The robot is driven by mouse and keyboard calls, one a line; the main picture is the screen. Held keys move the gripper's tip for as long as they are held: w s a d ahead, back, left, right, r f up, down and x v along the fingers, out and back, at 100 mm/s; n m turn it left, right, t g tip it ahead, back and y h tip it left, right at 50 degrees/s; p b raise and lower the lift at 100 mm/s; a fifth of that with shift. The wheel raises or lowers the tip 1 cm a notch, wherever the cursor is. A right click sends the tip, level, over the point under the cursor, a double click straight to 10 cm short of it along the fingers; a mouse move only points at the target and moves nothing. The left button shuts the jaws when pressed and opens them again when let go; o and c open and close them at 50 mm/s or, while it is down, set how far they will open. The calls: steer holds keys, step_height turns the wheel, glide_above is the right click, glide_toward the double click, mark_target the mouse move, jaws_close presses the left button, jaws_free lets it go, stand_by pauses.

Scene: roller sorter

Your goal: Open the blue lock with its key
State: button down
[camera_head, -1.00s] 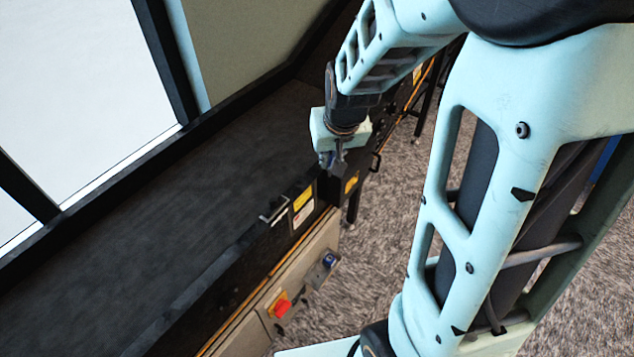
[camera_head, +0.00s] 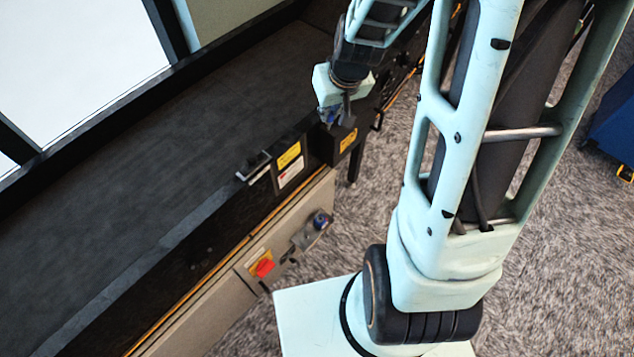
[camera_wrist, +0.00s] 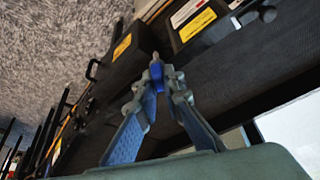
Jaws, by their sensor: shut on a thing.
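My gripper (camera_head: 334,118) is shut on a small blue key in the head view, just above the black box on the sorter's side rail. In the wrist view, the fingertips (camera_wrist: 158,80) close on the blue key (camera_wrist: 157,75), and its pale metal tip sticks out beyond them. A blue lock-like part (camera_head: 320,219) sits on the beige side panel, right of the red switch. It is small and its details cannot be made out. My gripper is well apart from it, farther along the rail.
A black box (camera_head: 323,150) with a yellow label stands under my gripper. A metal handle (camera_head: 254,167) and labels line the rail. A red switch on a yellow plate (camera_head: 263,266) is on the side panel (camera_head: 215,313). The carpet (camera_head: 545,270) on the right is open floor.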

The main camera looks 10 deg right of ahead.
steer(key=shift+s+a+f+n+g+y+b, duration=0.25)
steer(key=shift+f+n+b, duration=0.7)
steer(key=shift+f+b, duration=6.2)
steer(key=shift+w+a+f+n+y+b, duration=0.3)
steer(key=shift+f+n+b, duration=0.7)
steer(key=shift+f+b, duration=6.15)
steer(key=shift+s+a+f+n+g+y+b, duration=0.3)
steer(key=shift+f+n+b, duration=1.25)
steer(key=shift+f, duration=10.6)
steer(key=shift+w+r+n+y+p, duration=0.2)
steer(key=shift+n+y+p, duration=0.2)
steer(key=shift+y, duration=0.15)
steer(key=shift+n+g+y+p, duration=0.25)
steer(key=shift+n+g+p, duration=0.25)
steer(key=shift+n+p, duration=0.65)
steer(key=shift+n+g+y+p, duration=0.25)
steer(key=shift+n+g+p, duration=0.2)
steer(key=shift+n+p, duration=0.7)
steer(key=n, duration=0.3)
steer(key=shift+g+p, duration=0.3)
steer(key=shift+g, duration=0.1)
steer(key=shift+s+f+n+g, duration=0.15)
steer(key=shift+n+g, duration=0.45)
steer(key=shift+n, duration=0.8)
steer(key=shift+r, duration=0.2)
steer(key=shift+r+p, duration=1.75)
steer(key=shift+r, duration=0.6)
